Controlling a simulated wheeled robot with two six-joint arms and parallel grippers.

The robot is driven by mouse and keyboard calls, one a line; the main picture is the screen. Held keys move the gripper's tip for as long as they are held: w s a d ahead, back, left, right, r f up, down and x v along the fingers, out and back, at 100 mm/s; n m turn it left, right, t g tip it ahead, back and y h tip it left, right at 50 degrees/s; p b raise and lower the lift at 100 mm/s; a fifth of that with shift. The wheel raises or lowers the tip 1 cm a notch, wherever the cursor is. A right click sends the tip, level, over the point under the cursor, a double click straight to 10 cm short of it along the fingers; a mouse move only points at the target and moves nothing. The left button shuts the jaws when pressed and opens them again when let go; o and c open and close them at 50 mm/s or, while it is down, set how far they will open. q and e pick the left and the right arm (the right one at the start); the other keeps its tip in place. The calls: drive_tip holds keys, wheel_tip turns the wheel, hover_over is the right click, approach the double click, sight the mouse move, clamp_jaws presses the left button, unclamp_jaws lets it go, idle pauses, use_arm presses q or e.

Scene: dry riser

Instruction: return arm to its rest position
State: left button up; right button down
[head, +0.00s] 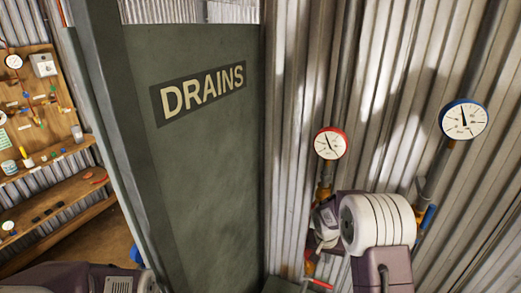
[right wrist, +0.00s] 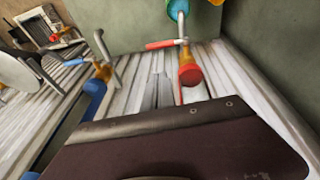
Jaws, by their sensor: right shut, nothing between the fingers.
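My right arm reaches in from the bottom right of the head view, in front of the corrugated wall. Its right gripper (head: 322,228) is beside the pipe below the red-rimmed gauge (head: 330,143), partly hidden by my own wrist. In the right wrist view the two fingers (right wrist: 160,84) lie together, shut and empty. They point toward a red-handled lever (right wrist: 165,44) and a red-orange fitting (right wrist: 190,72); I cannot tell whether they touch either. Part of my left arm shows at the bottom left of the head view; its gripper is not in view.
A blue-rimmed gauge (head: 464,119) is on a pipe at right. A green panel marked DRAINS (head: 205,180) stands left of the wall. A wooden tool board (head: 45,120) and shelf (head: 60,200) are farther left. A blue-handled lever (right wrist: 45,75) shows in the wrist view.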

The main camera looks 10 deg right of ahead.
drive_tip(key=s+a+r+n+y, duration=0.1)
drive_tip(key=s+a, duration=0.4)
drive_tip(key=s, duration=0.5)
drive_tip(key=s+a+r+n+y+b, duration=0.1)
drive_tip(key=s+a+n, duration=0.3)
drive_tip(key=s, duration=0.5)
drive_tip(key=shift+s+a+r+n+g+y, duration=0.2)
drive_tip(key=shift+s+a+n+g+y, duration=0.15)
drive_tip(key=shift+a, duration=0.3)
